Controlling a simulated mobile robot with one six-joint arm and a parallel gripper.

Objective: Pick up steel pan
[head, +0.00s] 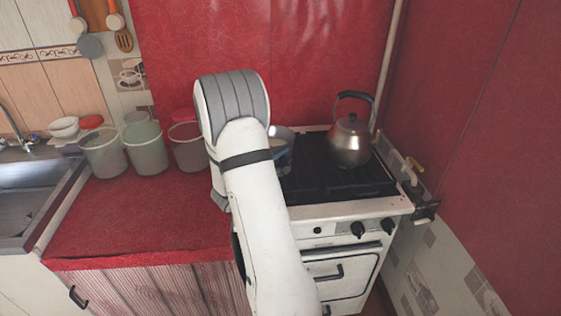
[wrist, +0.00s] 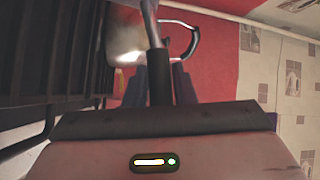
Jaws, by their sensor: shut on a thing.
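The steel pan (head: 281,133) shows in the head view as a bit of round metal rim and bowl just right of my arm, over the left part of the stove. The rest of it is hidden behind the arm. In the wrist view its dark handle (wrist: 158,75) stands upright in the picture, with a strip of metal at its far end. My gripper (wrist: 160,85) is shut on this handle, one finger on each side. I cannot tell whether the pan touches the stove.
A steel kettle (head: 351,142) with a dark handle stands on the back right of the black-grated stove (head: 345,190). Several pots (head: 146,148) stand along the back of the red counter (head: 140,215). A sink (head: 30,200) is at far left. A red wall closes the right side.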

